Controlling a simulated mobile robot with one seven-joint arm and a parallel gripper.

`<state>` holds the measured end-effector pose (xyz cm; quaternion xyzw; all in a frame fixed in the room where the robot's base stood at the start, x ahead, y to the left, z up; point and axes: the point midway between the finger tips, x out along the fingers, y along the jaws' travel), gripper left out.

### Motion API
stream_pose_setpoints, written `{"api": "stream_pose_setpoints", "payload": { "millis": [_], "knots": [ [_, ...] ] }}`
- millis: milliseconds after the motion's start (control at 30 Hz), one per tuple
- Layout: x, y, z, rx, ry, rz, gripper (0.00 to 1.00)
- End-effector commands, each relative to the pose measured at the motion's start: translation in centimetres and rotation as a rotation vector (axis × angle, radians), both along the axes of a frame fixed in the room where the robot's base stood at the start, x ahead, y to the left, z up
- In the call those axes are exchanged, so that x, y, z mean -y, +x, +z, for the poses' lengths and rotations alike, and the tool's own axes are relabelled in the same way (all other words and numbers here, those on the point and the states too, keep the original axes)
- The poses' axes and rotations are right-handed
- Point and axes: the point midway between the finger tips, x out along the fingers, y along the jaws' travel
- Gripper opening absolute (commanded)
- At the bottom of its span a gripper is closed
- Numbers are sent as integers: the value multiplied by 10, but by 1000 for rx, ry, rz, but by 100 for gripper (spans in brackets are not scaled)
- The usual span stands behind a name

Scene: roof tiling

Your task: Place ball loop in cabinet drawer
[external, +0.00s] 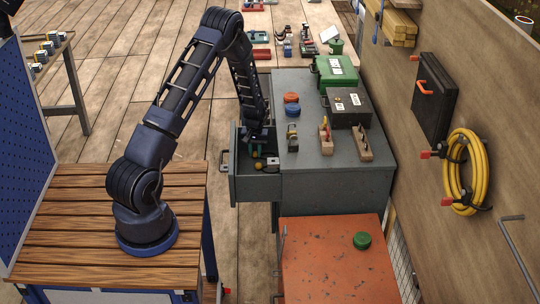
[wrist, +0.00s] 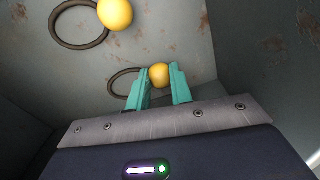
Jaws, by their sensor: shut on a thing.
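The cabinet drawer (external: 257,189) is pulled open at the left side of the grey cabinet. My gripper (external: 257,152) reaches down into it from above. In the wrist view the teal fingers of my gripper (wrist: 160,82) are shut on the yellow ball of a ball loop (wrist: 159,75). Its dark ring (wrist: 112,83) extends to the left, close to the drawer's inner surface; I cannot tell whether it touches. A second ball loop (wrist: 115,14), also a yellow ball with a dark ring, lies in the drawer beyond the fingers.
The grey cabinet top (external: 305,152) carries a green case (external: 335,72), a black case (external: 347,107) and several small tools. The drawer walls stand close around my gripper. An orange cabinet (external: 325,270) with a green round item (external: 362,240) stands in front.

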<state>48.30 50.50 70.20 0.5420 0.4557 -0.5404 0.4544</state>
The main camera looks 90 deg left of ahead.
Motion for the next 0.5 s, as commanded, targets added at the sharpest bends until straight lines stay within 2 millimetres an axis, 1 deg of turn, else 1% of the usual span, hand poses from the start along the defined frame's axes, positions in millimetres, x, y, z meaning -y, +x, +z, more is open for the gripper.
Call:
{"api": "stream_pose_setpoints", "payload": {
  "millis": [33,67,133,167,400,500],
  "knots": [
    [0,0,-2,0,0,0,0],
    [0,0,-1,0,0,0,27],
    [0,0,-1,0,0,0,41],
    [0,0,-1,0,0,0,43],
    [0,0,-1,0,0,0,43],
    [0,0,2,0,0,0,43]
  ]
}}
